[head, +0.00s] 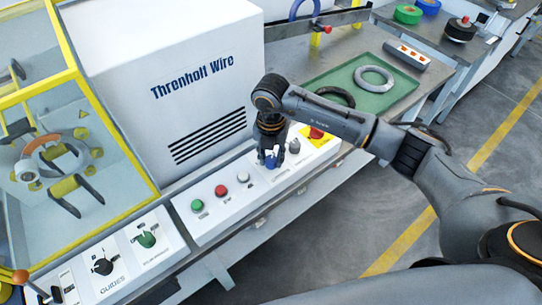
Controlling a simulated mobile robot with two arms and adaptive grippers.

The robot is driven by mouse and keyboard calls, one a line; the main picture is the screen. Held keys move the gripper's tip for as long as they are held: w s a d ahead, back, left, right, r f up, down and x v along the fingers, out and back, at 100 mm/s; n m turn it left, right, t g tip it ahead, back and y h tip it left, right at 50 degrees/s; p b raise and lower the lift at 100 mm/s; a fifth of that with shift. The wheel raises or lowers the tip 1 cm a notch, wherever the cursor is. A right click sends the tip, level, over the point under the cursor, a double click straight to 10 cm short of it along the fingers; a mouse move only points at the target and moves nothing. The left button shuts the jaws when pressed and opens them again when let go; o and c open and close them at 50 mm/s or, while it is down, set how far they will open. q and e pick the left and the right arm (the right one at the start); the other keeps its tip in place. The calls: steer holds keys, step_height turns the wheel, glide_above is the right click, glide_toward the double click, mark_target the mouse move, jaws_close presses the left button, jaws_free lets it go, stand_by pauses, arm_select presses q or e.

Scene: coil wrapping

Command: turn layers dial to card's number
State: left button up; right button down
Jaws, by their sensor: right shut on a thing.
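My right gripper (269,157) reaches down to the white control panel (262,191) and is shut on a blue dial (272,163). The fingers cover much of the dial, so its pointer and scale cannot be read. A grey dial (294,146) sits just right of the gripper, apart from it. The small labels under the dials are too small to read, so I cannot tell by label which one is the layers dial. I can make out no card with a number. My left gripper is not in view.
A red stop button (316,132) on yellow is right of the dials. Green (197,205), red (221,190) and white (243,177) buttons are left. The white machine housing (170,60) rises behind. A green tray (385,100) holds rings. A yellow-framed enclosure (75,150) stands left.

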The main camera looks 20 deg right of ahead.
mark_target(271, 159)
steer(key=shift+m, duration=0.4)
steer(key=c, duration=1)
jaws_free()
step_height(271, 159, up, 12)
steer(key=shift+r, duration=0.1)
